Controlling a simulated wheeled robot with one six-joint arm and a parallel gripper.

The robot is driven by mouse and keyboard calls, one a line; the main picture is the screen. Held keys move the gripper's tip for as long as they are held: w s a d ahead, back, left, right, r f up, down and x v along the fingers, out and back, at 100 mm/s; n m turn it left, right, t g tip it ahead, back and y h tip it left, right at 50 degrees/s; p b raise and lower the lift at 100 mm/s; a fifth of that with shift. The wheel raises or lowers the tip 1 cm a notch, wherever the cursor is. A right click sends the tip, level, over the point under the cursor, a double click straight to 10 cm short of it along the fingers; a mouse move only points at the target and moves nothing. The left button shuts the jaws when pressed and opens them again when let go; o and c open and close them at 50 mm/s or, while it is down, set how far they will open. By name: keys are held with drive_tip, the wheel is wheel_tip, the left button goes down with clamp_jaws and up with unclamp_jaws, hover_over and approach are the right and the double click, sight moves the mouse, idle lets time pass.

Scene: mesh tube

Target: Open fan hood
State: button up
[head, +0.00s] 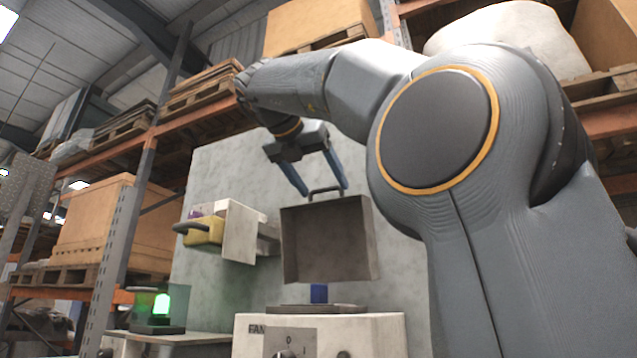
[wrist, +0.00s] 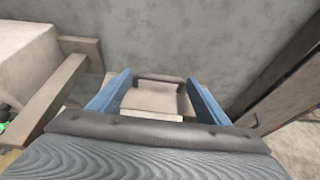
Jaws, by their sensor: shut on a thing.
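The fan hood (head: 330,240) is a grey, box-shaped cover in the head view, with its hollow side facing the camera. A dark handle (head: 324,190) stands on its top edge. My gripper (head: 325,189) reaches down from above, its two blue fingers at either end of the handle, shut on it. In the wrist view the handle (wrist: 160,77) spans between the fingertips, with the pale hood (wrist: 153,101) below. The hood stands above a flat dark plate (head: 318,309) on the white unit marked FAN (head: 372,333). A small blue block (head: 318,293) shows in the gap between.
A green lamp (head: 162,304) glows on a lower bench. Shelving (head: 115,245) stands further left. The FAN unit's front has a knob (head: 287,354).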

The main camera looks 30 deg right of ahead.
drive_tip(key=o, duration=1.2)
drive_tip(key=shift+s+r, duration=0.1)
drive_tip(key=shift+r, duration=0.2)
drive_tip(key=shift+o, duration=0.2)
drive_tip(key=shift+s, duration=0.1)
drive_tip(key=shift+f, duration=0.1)
drive_tip(key=b+v, duration=0.1)
drive_tip(key=v, duration=0.6)
drive_tip(key=shift+a, duration=0.25)
drive_tip(key=shift+s, duration=0.15)
